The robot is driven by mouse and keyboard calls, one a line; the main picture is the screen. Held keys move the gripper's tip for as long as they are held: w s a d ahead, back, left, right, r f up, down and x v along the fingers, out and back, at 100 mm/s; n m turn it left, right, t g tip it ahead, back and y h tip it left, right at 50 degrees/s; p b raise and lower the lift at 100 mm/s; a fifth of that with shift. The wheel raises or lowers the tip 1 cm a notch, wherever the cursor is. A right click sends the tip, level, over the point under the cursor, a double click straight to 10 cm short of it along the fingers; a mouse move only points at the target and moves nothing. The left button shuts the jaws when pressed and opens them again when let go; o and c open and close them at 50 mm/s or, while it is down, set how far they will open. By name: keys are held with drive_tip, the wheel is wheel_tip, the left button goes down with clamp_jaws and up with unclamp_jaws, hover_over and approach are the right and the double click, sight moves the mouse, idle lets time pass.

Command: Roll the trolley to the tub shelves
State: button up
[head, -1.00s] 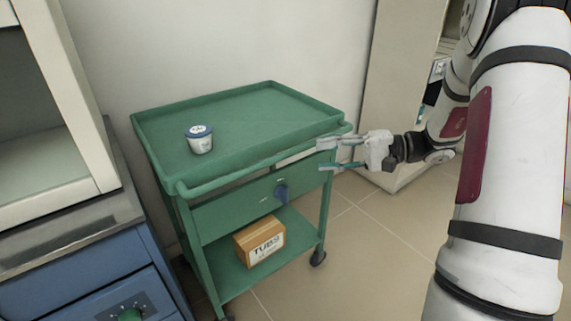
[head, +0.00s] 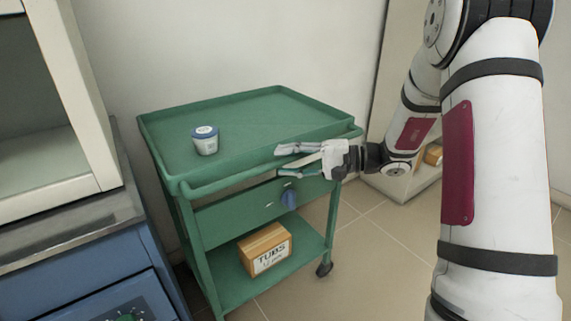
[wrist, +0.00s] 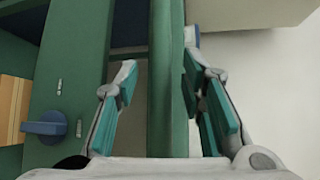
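The green trolley (head: 222,217) stands against the wall, with a push rail (head: 230,183) along its near side. A white tub with a blue lid (head: 205,140) stands upright on its top tray. A pale shelf unit (head: 405,195), partly hidden by my arm, stands at the right back.
A blue cabinet with a grey counter (head: 70,230) stands close at the trolley's left. A blue knob (head: 289,198) sticks out of the trolley's drawer. A small box (head: 433,155) sits in the shelf unit. Tiled floor (head: 350,270) is clear to the right.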

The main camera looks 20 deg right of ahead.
drive_tip(key=shift+w+a, duration=0.2)
drive_tip(key=shift+a, duration=0.25)
clamp_jaws()
